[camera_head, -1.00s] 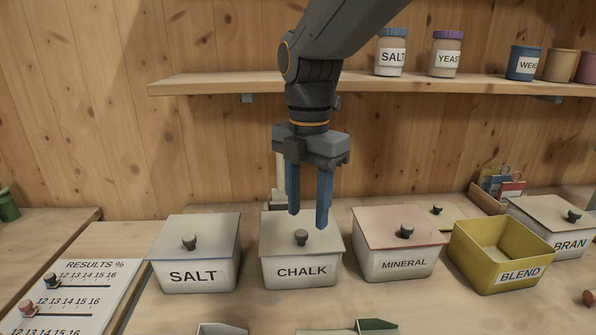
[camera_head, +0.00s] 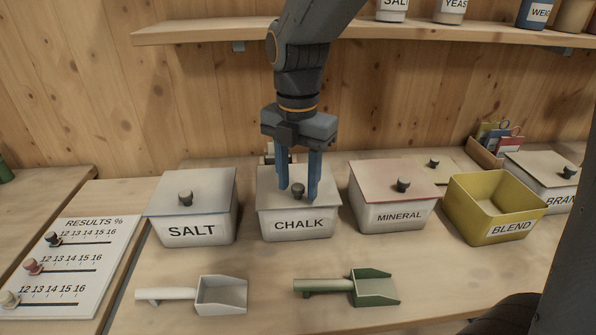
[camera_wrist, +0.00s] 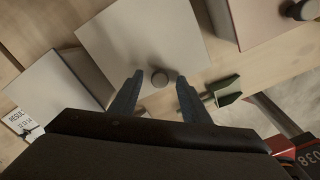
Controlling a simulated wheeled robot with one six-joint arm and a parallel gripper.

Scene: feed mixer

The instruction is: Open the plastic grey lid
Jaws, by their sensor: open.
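The CHALK box (camera_head: 300,226) stands in the middle of the row with a flat grey lid (camera_head: 328,196) on it, closed. A dark round knob (camera_head: 298,190) stands up from the lid. My gripper (camera_head: 298,193) points down over this lid with its blue fingers open. In the wrist view the knob (camera_wrist: 160,79) sits between the tips of my gripper (camera_wrist: 160,78), with a gap on each side. The grey lid (camera_wrist: 130,40) spreads out behind it. The SALT box (camera_head: 190,231) and MINERAL box (camera_head: 398,217) on either side also have closed lids with dark knobs.
An open yellow BLEND bin (camera_head: 495,220) and a lidded BRAN box (camera_head: 545,184) stand at right. A white scoop (camera_head: 215,294) and a green scoop (camera_head: 370,288) lie in front. A wooden shelf (camera_head: 200,33) with jars runs above. A results board (camera_head: 68,262) lies at left.

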